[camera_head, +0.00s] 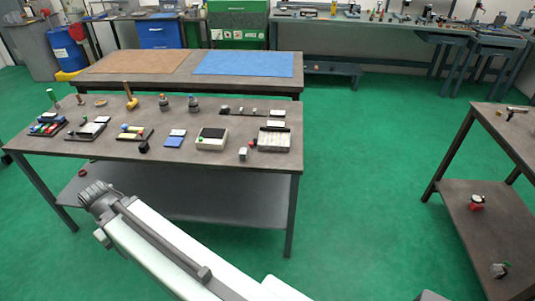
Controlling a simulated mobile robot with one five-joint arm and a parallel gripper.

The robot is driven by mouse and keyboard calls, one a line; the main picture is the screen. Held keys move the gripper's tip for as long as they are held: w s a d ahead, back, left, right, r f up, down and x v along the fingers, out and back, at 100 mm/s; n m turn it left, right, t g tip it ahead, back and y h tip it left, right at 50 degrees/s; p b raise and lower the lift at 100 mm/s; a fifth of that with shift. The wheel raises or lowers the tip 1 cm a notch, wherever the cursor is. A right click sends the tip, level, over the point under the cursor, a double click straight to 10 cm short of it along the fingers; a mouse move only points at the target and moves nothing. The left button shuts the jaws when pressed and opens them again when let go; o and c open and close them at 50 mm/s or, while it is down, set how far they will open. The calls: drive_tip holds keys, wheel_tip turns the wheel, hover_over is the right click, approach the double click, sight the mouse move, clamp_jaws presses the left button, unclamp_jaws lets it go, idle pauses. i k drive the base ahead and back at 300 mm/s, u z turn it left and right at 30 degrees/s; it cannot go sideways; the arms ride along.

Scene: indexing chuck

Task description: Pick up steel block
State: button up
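A small pale grey block (243,153), which looks like the steel block, sits near the front edge of the middle table (270,182), toward its right end. It is small in the picture, so its material is hard to confirm. My gripper (93,190) is in the lower left, in front of the table's near side and well left of the grey block. It is apart from that block. Its fingers are too small and dark to show whether they are apart or closed. I see nothing clearly held in it.
Several trays and tools fill the table's left. Another table (505,135) stands at right, with open green floor (370,180) between.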

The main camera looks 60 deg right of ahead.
sight(243, 153)
drive_tip(key=z, duration=0.35)
drive_tip(key=i, duration=1)
drive_tip(key=u, duration=0.1)
